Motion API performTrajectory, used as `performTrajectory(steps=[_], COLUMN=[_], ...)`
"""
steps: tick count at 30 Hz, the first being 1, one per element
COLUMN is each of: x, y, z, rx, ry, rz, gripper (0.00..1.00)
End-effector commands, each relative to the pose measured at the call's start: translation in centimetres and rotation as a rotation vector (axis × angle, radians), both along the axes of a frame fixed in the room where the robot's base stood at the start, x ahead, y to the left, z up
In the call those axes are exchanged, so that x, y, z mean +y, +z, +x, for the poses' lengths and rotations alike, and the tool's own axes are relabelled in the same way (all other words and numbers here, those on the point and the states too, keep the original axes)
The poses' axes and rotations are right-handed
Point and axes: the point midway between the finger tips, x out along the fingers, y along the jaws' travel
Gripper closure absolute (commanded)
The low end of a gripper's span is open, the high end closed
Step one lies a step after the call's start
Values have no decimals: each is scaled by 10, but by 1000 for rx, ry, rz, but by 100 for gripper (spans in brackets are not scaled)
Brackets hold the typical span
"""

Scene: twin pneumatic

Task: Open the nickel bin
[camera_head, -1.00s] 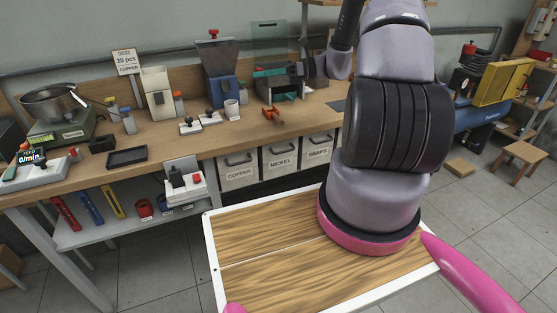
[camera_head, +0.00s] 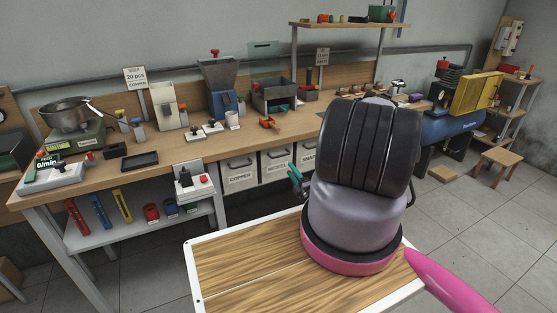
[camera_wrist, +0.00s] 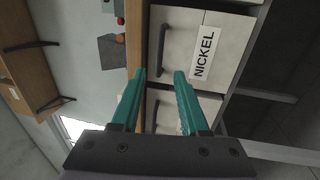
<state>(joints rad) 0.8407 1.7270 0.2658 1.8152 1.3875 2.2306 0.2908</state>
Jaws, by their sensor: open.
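The nickel bin (camera_head: 276,168) is a pale drawer under the workbench, between the copper bin and the snaps bin. Its front looks level with its neighbours. In the wrist view its front (camera_wrist: 188,30) stands sideways, with a NICKEL label and a dark bar handle (camera_wrist: 163,42). My gripper (camera_wrist: 160,75) has teal fingers, open and empty. The lower end of the handle shows between the fingertips in the picture; I cannot tell how far ahead it is. In the head view my gripper (camera_head: 296,182) is partly hidden behind my arm, near the nickel and snaps bins.
The copper bin (camera_head: 239,176) is left of the nickel bin, and the snaps bin (camera_head: 308,157) is right, partly covered by my arm. The wooden bench top (camera_head: 190,148) overhangs the bins. A red-handled tool (camera_head: 269,123) lies on it above them.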

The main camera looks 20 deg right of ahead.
Motion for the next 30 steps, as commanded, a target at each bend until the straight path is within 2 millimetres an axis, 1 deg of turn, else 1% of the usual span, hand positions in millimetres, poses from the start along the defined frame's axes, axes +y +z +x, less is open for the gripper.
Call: performTrajectory(steps=[2, 5, 12, 18, 23, 30], x=[0, 1, 3, 4, 4, 4], y=[1, 4, 13, 18, 19, 20], z=[6, 21, 66, 94, 104, 105], rx=[0, -3, -4, -2, -1, -1], ry=[-2, 1, 2, 2, 1, 1], rz=[0, -2, -5, -2, -1, 0], gripper=[56, 56, 56, 56, 56, 56])
